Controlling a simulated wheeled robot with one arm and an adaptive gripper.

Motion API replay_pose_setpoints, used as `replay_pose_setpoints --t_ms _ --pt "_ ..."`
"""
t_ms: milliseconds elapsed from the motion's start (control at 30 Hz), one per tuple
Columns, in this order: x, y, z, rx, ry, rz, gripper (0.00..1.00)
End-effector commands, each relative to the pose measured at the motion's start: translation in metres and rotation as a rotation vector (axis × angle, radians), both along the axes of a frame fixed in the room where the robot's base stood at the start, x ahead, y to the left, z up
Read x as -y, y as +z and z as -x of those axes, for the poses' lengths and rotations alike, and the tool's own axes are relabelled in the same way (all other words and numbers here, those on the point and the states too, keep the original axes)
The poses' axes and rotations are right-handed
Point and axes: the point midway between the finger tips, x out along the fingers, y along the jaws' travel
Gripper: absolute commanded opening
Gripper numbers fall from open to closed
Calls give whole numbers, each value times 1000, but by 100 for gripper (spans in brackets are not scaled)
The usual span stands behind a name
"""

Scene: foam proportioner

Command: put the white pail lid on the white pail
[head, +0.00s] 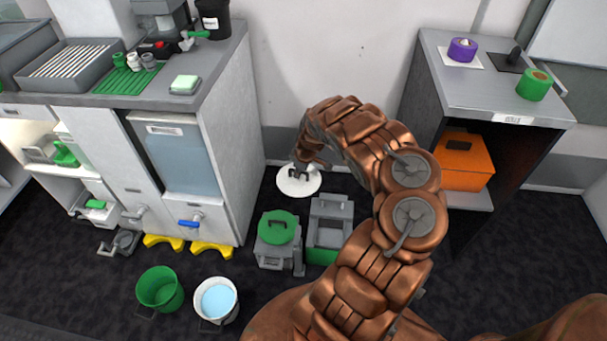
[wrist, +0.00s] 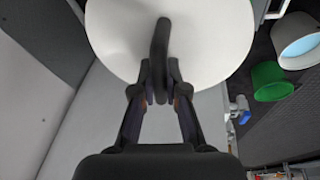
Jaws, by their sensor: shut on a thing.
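The white pail lid (head: 299,184) is a round white disc with a dark handle, near the wall between the two counters in the head view. My gripper (head: 303,170) is shut on its handle. In the wrist view both fingers of my gripper (wrist: 158,76) meet on the dark handle, with the white lid (wrist: 205,40) filling the top. How high the lid is above the floor is hard to tell. The white pail (head: 231,311) stands open on the dark floor at lower left, with light blue contents. It also shows in the wrist view (wrist: 297,60), apart from the lid.
A green pail (head: 160,290) stands left of the white pail. A green lid (head: 277,228) lies on a grey container, beside an open grey box (head: 329,225). A cabinet with a blue-handled tap (head: 190,222) is at left; a counter (head: 480,90) is at right.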

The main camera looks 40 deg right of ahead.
Motion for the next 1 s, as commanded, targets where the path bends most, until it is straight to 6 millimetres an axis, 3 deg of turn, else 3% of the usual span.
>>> replay_pose_setpoints --t_ms 467,1000 --pt "-51 55 -6 -5 -62 5 0" --pt "-142 155 -18 5 -193 2 0"
